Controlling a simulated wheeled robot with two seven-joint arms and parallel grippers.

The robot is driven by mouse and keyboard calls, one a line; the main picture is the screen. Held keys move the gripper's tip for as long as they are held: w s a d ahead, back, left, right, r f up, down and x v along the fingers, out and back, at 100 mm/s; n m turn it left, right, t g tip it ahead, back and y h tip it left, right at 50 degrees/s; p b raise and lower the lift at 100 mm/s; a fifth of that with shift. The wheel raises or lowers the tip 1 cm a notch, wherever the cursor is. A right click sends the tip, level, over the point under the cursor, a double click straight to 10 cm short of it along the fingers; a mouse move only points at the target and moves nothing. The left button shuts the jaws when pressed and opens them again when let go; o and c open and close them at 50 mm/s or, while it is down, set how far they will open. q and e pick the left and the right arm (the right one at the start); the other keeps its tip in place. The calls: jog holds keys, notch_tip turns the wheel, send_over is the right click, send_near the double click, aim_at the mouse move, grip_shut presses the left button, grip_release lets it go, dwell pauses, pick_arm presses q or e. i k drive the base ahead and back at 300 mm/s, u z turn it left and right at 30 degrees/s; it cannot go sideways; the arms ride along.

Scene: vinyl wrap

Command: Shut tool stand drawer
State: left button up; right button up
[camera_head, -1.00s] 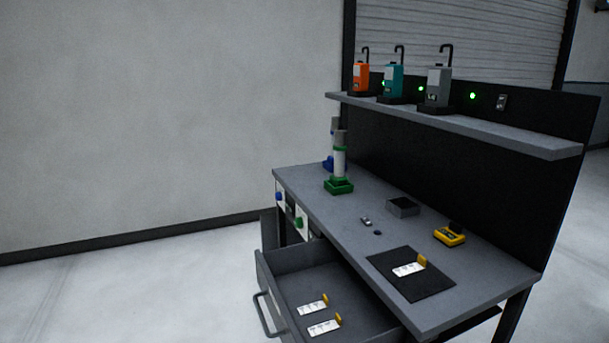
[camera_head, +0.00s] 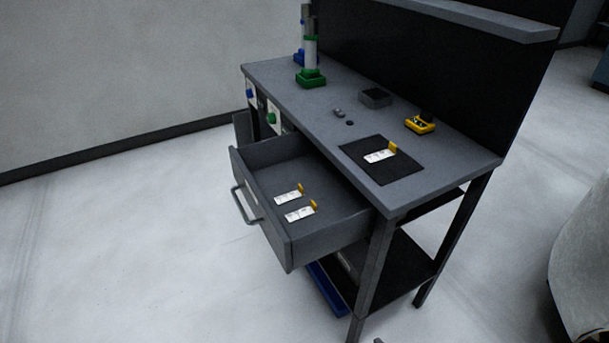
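The tool stand (camera_head: 300,110) is a grey workbench with a dark back panel. Its drawer (camera_head: 330,228) is pulled far out on the front side, toward the lower left. The drawer has a grey bar handle (camera_head: 243,205) on its front face. Two white pieces with yellow ends, a rear one (camera_head: 288,197) and a nearer one (camera_head: 299,214), lie inside the drawer. Neither of my grippers shows in the head view.
On the worktop are a black mat (camera_head: 400,172) with a similar white piece, a yellow device (camera_head: 420,124), a dark square tray (camera_head: 376,97) and a green-based cylinder (camera_head: 311,77). A lower shelf (camera_head: 410,272) sits below. The floor (camera_head: 130,240) left of the drawer is clear.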

aim_at(265, 170)
jog(key=z, duration=1.85)
jog(key=k, duration=0.85)
jog(key=u, duration=1.45)
jog(key=i, duration=1.5)
